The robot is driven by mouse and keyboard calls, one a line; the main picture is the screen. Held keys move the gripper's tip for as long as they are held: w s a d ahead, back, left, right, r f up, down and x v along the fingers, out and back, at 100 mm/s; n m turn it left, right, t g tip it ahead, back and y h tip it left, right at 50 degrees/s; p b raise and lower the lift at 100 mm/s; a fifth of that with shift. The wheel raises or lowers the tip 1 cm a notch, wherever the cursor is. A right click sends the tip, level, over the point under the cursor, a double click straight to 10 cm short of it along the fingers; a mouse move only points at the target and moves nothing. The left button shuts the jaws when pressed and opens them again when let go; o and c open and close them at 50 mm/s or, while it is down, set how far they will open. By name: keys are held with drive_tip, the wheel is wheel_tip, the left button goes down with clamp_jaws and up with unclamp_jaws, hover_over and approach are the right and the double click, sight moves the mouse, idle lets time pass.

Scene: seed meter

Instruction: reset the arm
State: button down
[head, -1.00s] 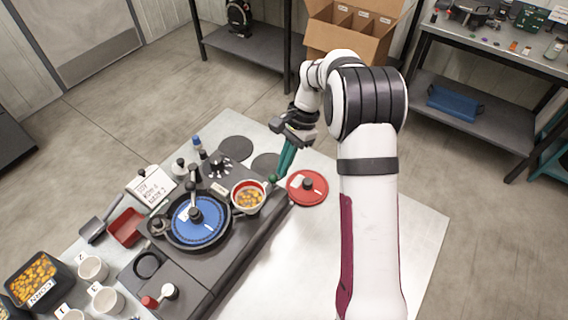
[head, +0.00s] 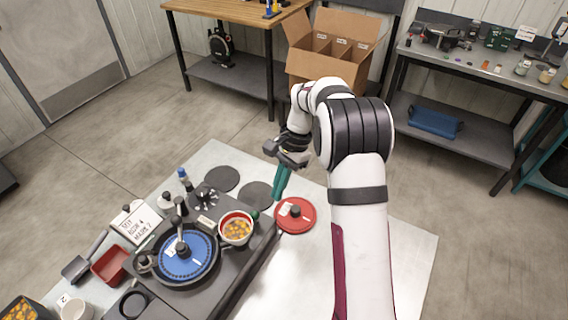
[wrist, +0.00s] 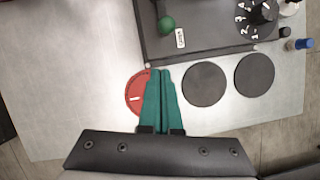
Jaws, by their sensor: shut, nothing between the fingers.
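My gripper (head: 280,184) has teal fingers, which also show in the wrist view (wrist: 165,90). The fingers are closed together with nothing between them. In the wrist view they cover part of a red disc (wrist: 135,93) that lies on the light table. In the head view the red disc (head: 308,221), with a dark knob, lies just right of the fingertips. The seed meter's base (head: 236,268) carries a blue plate (head: 186,268) in a round dark housing. A bowl of yellow-orange seeds (head: 236,231) stands beside it, left of and below my fingers.
Two dark round pads (wrist: 205,84) lie on the table. A green knob (wrist: 167,24) is on the base. A handwritten card (head: 137,222), a red tray (head: 109,265) and a scoop (head: 78,266) are at left. An open cardboard box (head: 333,52) stands behind. The table's right part is bare.

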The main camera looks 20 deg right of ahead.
drive_tip(key=v, duration=0.9)
drive_tip(key=s+a+r+n+h, duration=0.1)
drive_tip(key=s+a+r, duration=0.15)
drive_tip(key=s, duration=0.25)
drive_tip(key=s+a+r+n, duration=0.1)
drive_tip(key=s+a+r, duration=0.15)
drive_tip(key=s, duration=0.25)
drive_tip(key=s+a+f+n+t, duration=0.1)
drive_tip(key=s+f+n, duration=0.1)
drive_tip(key=s, duration=0.9)
drive_tip(key=s+a+f+n+t+h, duration=0.1)
drive_tip(key=s+n, duration=0.1)
drive_tip(key=s, duration=0.8)
drive_tip(key=shift+s+a+f, duration=0.2)
drive_tip(key=shift+s+f, duration=0.2)
